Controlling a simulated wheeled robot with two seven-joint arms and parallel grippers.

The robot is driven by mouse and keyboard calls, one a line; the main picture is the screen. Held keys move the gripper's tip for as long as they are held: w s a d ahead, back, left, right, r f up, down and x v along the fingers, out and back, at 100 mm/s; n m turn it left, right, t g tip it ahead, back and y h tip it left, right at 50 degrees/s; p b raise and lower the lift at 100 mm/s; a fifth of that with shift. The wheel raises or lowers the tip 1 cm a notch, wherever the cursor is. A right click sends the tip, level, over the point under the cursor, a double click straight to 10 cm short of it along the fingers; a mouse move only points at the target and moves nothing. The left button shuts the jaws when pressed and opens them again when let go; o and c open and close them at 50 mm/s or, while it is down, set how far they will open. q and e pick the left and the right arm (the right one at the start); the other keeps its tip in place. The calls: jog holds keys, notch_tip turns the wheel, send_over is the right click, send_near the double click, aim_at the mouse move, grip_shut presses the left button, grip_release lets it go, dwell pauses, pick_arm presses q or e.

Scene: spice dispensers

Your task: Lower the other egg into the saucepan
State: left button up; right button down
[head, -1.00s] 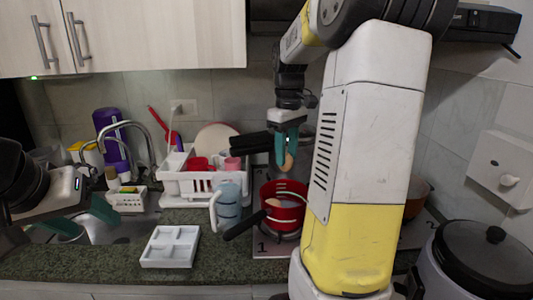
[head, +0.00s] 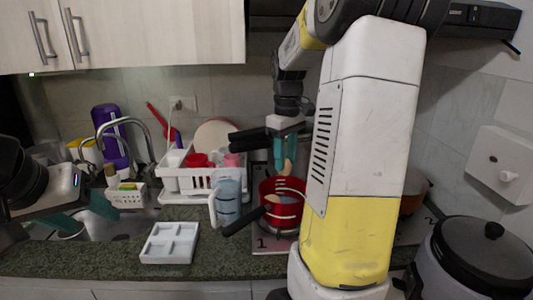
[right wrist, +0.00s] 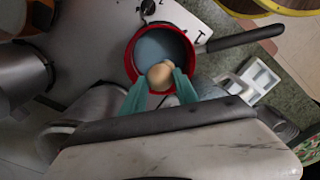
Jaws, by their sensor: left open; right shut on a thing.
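The red saucepan (head: 267,217) stands on the stove, its dark handle pointing toward the front left. In the right wrist view its red rim (right wrist: 131,57) surrounds a bluish interior. My right gripper (head: 286,160) points down over the saucepan, its teal fingers shut on a beige egg (head: 288,167). In the right wrist view the egg (right wrist: 160,76) sits between the fingertips, over the rim side nearest the gripper. My left gripper (head: 70,222) is open and empty by the sink at the left.
A white tray with empty-looking compartments (head: 169,243) lies on the green counter (head: 110,260). A blue-grey mug (head: 229,201) stands close left of the saucepan. A white dish rack (head: 190,181) is behind. A cooker with a black lid (head: 487,255) is at right.

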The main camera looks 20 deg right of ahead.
jog(key=shift+f, duration=3.6)
jog(key=shift+f, duration=1.25)
jog(key=c, duration=0.9)
grip_release()
jog(key=shift+o, duration=0.2)
notch_tip(320, 180, up, 8)
jog(key=shift+f, duration=0.1)
jog(key=s+a+r+m+t+y, duration=0.1)
jog(key=s+a+r+m+t, duration=0.1)
jog(key=s+a, duration=0.5)
jog(key=s+a+r+m+t+y, duration=0.1)
jog(key=s+a+r+t, duration=0.3)
jog(key=s+a, duration=0.4)
jog(key=shift+s+m, duration=0.55)
jog(key=shift+m, duration=0.35)
